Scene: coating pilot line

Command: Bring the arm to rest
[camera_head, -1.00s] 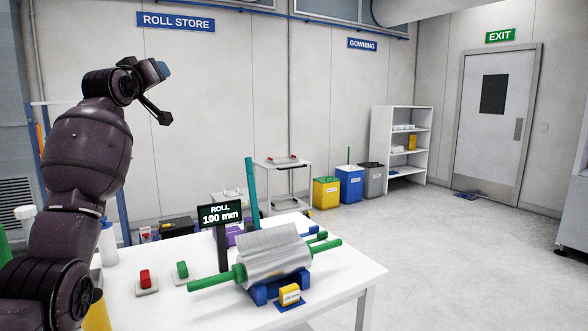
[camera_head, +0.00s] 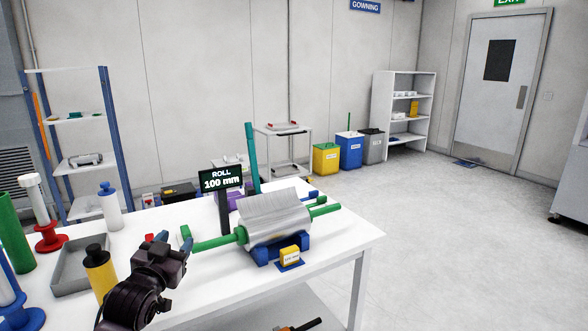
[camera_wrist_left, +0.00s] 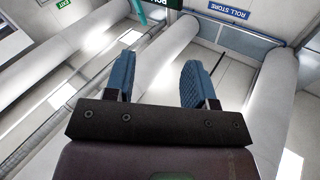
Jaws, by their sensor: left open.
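My left arm reaches in low at the bottom left of the head view, over the white table (camera_head: 330,262). My left gripper (camera_head: 174,242) points up and away, near the left end of the green roll shaft; I cannot tell whether it touches anything. In the left wrist view the two blue fingers of the gripper (camera_wrist_left: 160,82) stand apart with nothing between them, and ceiling and wall lie beyond. The silver roll (camera_head: 275,220) rests on a blue cradle (camera_head: 268,252). My right gripper is not in view.
A grey tray (camera_head: 70,274), a yellow bottle with a black cap (camera_head: 100,275), a white bottle (camera_head: 109,210) and a red-based spool (camera_head: 50,243) stand left of my arm. A display (camera_head: 221,180) reads ROLL 100 mm. The floor at right (camera_head: 450,240) is clear.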

